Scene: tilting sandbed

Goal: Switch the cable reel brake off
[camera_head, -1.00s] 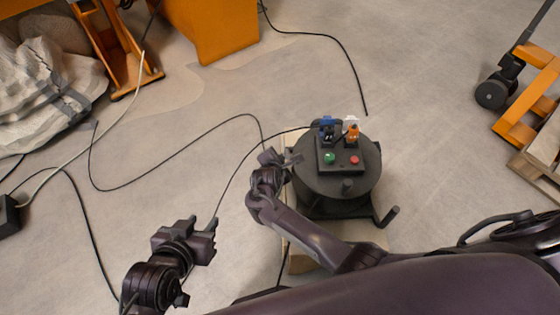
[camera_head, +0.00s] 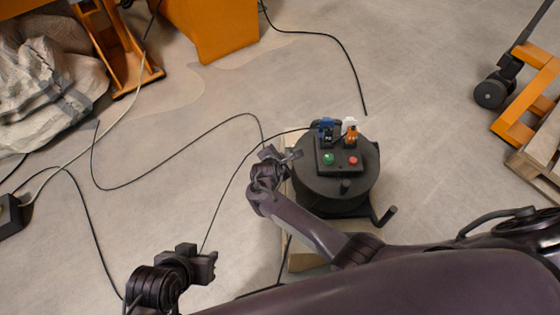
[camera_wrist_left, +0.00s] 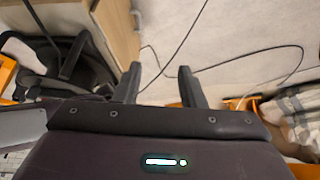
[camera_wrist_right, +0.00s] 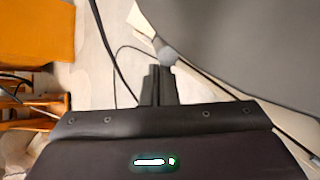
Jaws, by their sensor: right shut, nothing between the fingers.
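The box carries a green button (camera_head: 328,159), a red button (camera_head: 352,160), a blue switch (camera_head: 326,125) and an orange switch (camera_head: 351,133) with a pale cover. I cannot tell which part is the brake. My right gripper (camera_head: 288,155) is shut and empty at the reel's left edge. In the right wrist view, its closed fingers (camera_wrist_right: 158,85) are near a grey rounded knob beside the drum (camera_wrist_right: 260,50). My left gripper (camera_wrist_left: 160,82) is open and empty over the floor.
A thin black cable (camera_head: 150,180) loops across the floor left of the reel. An orange pallet truck (camera_head: 530,100) stands at right, orange equipment (camera_head: 215,25) at the back, and wrapped sacks (camera_head: 50,85) at left. The floor behind the reel is mostly clear.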

